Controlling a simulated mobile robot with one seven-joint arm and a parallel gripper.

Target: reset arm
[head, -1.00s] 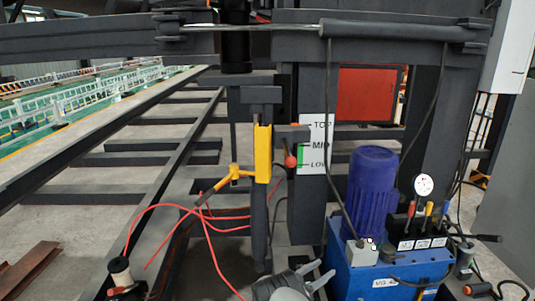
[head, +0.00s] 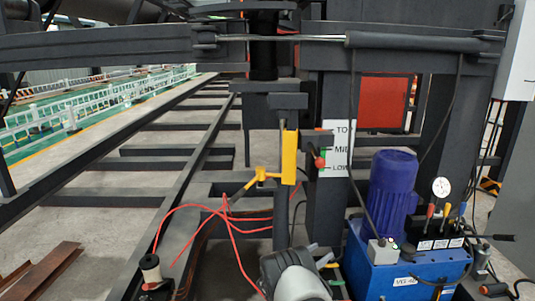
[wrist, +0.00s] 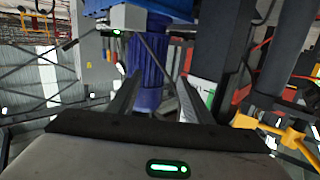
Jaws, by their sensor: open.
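My gripper (wrist: 158,98) is open in the wrist view. Its two fingers stand apart with nothing gripped between them. In the head view, a grey part of my arm shows at the bottom middle, left of the blue hydraulic unit (head: 362,268). The fingertips cannot be made out clearly there.
The blue motor (head: 392,186) stands on the hydraulic unit, beside a gauge (head: 441,187) and levers. Dark floor beams lie left.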

